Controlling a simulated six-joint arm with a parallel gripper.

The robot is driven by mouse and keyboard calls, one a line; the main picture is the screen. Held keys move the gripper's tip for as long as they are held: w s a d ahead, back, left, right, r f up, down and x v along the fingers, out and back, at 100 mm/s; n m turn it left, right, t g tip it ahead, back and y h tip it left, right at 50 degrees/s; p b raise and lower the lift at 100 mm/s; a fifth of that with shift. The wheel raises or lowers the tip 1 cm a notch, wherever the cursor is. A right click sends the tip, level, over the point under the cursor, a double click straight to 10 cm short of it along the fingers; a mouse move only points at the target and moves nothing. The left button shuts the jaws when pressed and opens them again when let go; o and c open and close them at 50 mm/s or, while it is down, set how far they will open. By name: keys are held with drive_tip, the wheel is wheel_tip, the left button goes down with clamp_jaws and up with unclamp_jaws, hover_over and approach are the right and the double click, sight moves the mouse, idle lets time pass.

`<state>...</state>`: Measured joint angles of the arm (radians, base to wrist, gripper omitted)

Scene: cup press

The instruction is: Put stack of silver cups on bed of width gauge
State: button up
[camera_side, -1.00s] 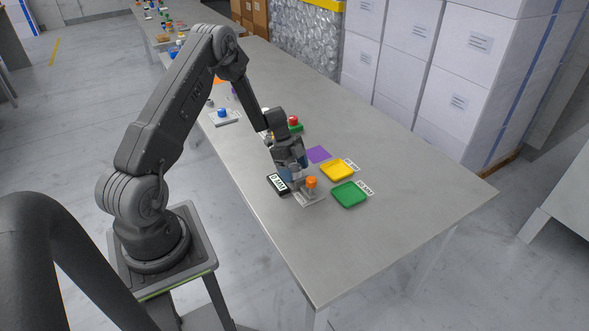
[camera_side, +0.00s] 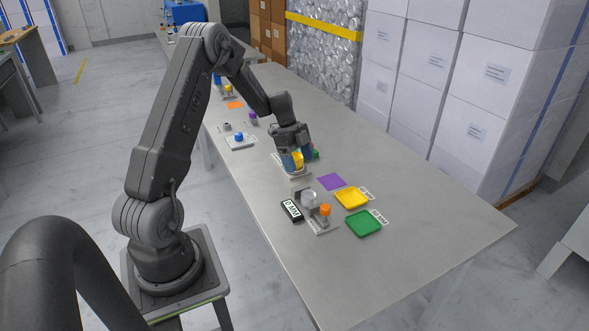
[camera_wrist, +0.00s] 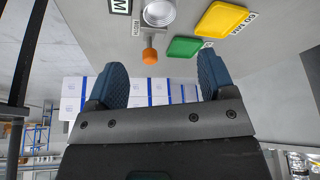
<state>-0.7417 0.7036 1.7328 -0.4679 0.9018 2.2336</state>
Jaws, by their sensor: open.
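The silver cups (camera_side: 308,196) stand upright on the bed of the width gauge (camera_side: 322,223); how many are nested I cannot tell. The gauge has an orange knob (camera_side: 325,210) and a black display (camera_side: 291,210). The wrist view shows the silver cups (camera_wrist: 159,12) from above, beyond the orange knob (camera_wrist: 150,56). My gripper (camera_side: 296,161) is open and away from the gauge, farther back along the table. A yellow object (camera_side: 297,159) shows at its fingers in the side view. In the wrist view nothing sits between my fingers (camera_wrist: 161,72).
A yellow tray (camera_side: 352,197), a green tray (camera_side: 364,223) and a purple mat (camera_side: 331,181) lie right of the gauge. A blue-knobbed device (camera_side: 239,139) stands farther back left. The table's near right part is clear.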

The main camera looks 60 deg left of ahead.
drive_tip(key=s+d+r+n+y, duration=0.1)
drive_tip(key=s+d+r+n, duration=0.2)
drive_tip(key=d+r, duration=0.6)
drive_tip(key=s+d+r+n+y, duration=0.2)
drive_tip(key=s+d+r+n, duration=0.1)
drive_tip(key=d+r, duration=0.6)
drive_tip(key=s+d+r+n+t+y, duration=0.1)
drive_tip(key=s+d+r+n+t, duration=0.2)
drive_tip(key=s+d+n, duration=0.4)
drive_tip(key=s+d+t, duration=0.1)
drive_tip(key=s+d, duration=0.1)
drive_tip(key=s, duration=0.5)
drive_tip(key=shift+d+r, duration=0.35)
